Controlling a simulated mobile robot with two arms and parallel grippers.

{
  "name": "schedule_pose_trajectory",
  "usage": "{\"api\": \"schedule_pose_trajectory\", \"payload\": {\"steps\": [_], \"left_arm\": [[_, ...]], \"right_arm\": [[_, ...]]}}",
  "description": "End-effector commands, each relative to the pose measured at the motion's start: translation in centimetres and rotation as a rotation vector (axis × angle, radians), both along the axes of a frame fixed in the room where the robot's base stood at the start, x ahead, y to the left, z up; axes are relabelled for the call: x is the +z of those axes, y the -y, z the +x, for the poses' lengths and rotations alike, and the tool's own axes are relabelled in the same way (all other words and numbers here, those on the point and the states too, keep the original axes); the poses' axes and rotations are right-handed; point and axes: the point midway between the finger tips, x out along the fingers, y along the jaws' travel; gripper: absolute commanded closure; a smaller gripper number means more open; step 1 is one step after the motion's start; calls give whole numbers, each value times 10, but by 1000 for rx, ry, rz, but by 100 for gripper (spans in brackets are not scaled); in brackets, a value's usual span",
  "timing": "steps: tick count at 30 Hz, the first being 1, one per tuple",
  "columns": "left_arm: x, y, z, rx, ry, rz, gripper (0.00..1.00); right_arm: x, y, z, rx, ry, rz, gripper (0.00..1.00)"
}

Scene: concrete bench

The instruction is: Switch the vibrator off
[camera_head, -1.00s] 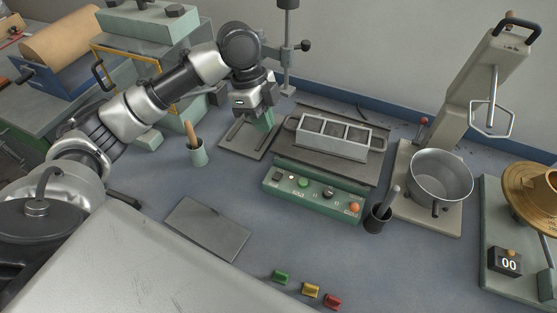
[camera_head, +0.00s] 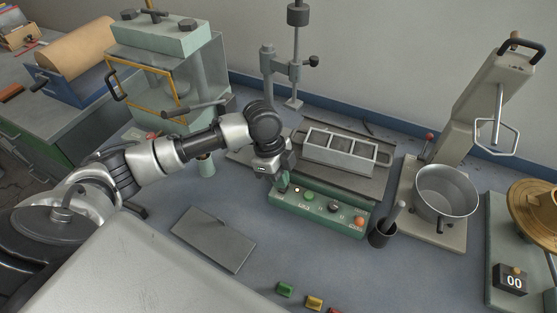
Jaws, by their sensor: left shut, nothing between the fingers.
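The vibrator has a green control box (camera_head: 318,214) on its front edge, with a grey three-cell mould (camera_head: 342,151) on the dark table (camera_head: 352,181) behind it. The panel shows a small pale element near the left end, a green button (camera_head: 309,196), a black knob (camera_head: 333,207) and an orange button (camera_head: 359,220) at the right end. My left gripper (camera_head: 283,187) is shut and empty, pointing down at the left end of the panel. It hides that corner; whether it touches the panel I cannot tell. My right gripper is out of view.
A black cup (camera_head: 382,236) with a tool stands just right of the control box. Further right is a mixer with a metal bowl (camera_head: 446,192). A flat grey plate (camera_head: 214,239) and small coloured blocks (camera_head: 285,289) lie in front. The bench between them is clear.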

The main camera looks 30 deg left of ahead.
Motion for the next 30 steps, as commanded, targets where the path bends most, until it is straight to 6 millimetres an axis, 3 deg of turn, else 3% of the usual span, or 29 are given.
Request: {"api": "schedule_pose_trajectory", "payload": {"steps": [6,30], "left_arm": [[-13,0,-3,-1,0,-1,100],[-22,0,-6,2,101,6,100]], "right_arm": [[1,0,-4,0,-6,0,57],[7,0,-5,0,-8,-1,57]]}}
